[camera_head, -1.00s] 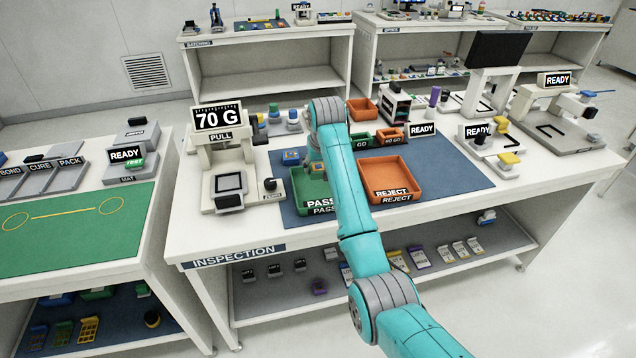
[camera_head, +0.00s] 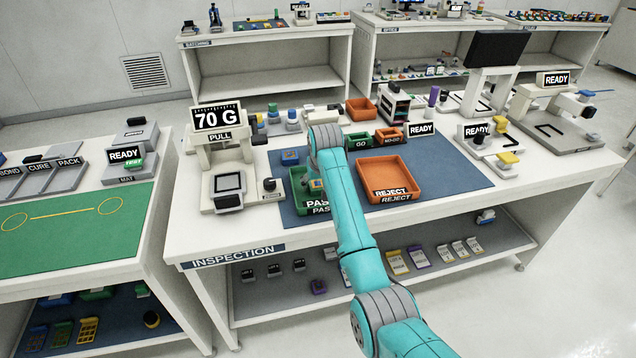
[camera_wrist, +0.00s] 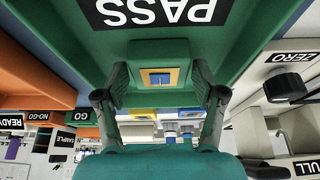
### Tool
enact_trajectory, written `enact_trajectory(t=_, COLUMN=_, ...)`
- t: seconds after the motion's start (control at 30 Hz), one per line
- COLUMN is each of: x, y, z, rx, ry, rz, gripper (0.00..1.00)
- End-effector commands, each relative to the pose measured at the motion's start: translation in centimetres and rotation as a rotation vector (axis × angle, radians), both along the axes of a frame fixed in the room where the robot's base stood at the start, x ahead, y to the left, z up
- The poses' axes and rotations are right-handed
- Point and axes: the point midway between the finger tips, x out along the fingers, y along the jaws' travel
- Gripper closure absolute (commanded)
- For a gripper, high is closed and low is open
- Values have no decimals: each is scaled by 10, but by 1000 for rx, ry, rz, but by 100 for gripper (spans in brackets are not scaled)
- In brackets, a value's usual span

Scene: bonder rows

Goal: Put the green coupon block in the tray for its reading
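The green coupon block (camera_wrist: 160,58), with a yellow-and-blue square on its face, sits between the fingers of my gripper (camera_wrist: 160,84) in the wrist view. The fingers appear shut on its two sides. In the head view the block (camera_head: 316,184) shows just past my wrist, low over or inside the green PASS tray (camera_head: 298,192); I cannot tell whether it touches the floor. My arm hides part of this tray. The orange REJECT tray (camera_head: 420,178) stands to its right and looks empty. The pull tester (camera_head: 222,160) displays 70 G.
A blue block (camera_head: 290,157) with a yellow top lies on the blue mat (camera_head: 455,165) behind the PASS tray. Small GO (camera_head: 360,142) and NO-GO (camera_head: 390,135) bins stand behind. The right part of the mat is clear.

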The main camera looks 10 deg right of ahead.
Motion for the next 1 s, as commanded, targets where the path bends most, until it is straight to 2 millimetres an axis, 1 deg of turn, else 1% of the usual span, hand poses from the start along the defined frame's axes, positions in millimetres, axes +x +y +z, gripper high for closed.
enact_trajectory(t=0.33, x=0, y=0, z=1, rx=0, ry=0, rz=0, gripper=17)
enact_trajectory(t=0.47, x=-2, y=0, z=9, rx=0, ry=-2, rz=0, gripper=17)
enact_trajectory(t=0.57, x=-7, y=0, z=22, rx=0, ry=-3, rz=0, gripper=17)
enact_trajectory(t=0.8, x=-25, y=1, z=66, rx=0, ry=-4, rz=0, gripper=17)
enact_trajectory(t=1.0, x=-38, y=2, z=96, rx=0, ry=-3, rz=0, gripper=17)
